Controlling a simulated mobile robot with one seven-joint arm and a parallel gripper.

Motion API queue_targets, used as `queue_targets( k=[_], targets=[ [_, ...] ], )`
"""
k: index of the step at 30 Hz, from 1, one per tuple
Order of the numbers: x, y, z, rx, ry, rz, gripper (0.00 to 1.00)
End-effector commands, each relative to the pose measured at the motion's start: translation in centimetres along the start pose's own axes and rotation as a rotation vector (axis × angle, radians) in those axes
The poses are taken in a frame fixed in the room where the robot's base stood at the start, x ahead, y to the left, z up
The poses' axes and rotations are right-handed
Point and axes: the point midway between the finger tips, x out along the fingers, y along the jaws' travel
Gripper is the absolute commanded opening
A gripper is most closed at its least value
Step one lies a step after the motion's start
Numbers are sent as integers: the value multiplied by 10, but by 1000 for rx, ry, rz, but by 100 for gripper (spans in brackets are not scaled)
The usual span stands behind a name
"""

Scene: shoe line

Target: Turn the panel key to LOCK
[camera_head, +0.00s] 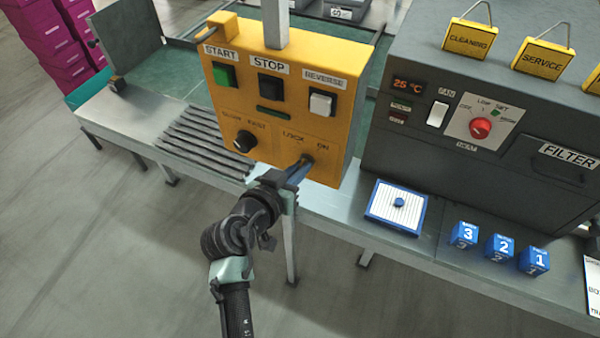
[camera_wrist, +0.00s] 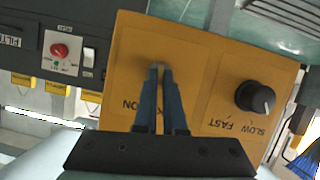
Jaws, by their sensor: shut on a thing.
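The yellow control panel (camera_head: 275,110) shows START, STOP and REVERSE buttons and a black SLOW/FAST knob (camera_head: 245,141). The panel key (camera_head: 308,158) sits at the lower right, below the LOCK and ON labels. My gripper (camera_head: 301,168) reaches up to it from below. In the wrist view, the two blue fingers (camera_wrist: 158,80) are close together on the small grey key (camera_wrist: 157,65). The fingers cover most of the key, so I cannot tell which label it points at.
A dark machine (camera_head: 470,110) with a red knob (camera_head: 480,128) and a FILTER label stands right of the panel. On the bench (camera_head: 400,238) are a white-and-blue tray (camera_head: 378,208) and numbered blue blocks (camera_head: 500,247). The floor in front is clear.

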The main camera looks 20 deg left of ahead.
Motion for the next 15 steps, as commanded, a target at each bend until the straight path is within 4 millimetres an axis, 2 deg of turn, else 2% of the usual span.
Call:
queue_targets(
  k=[6,15],
  targets=[
    [1,-3,2,-177,0,72,0],
    [1,-4,2,-352,0,145,0]
  ],
)
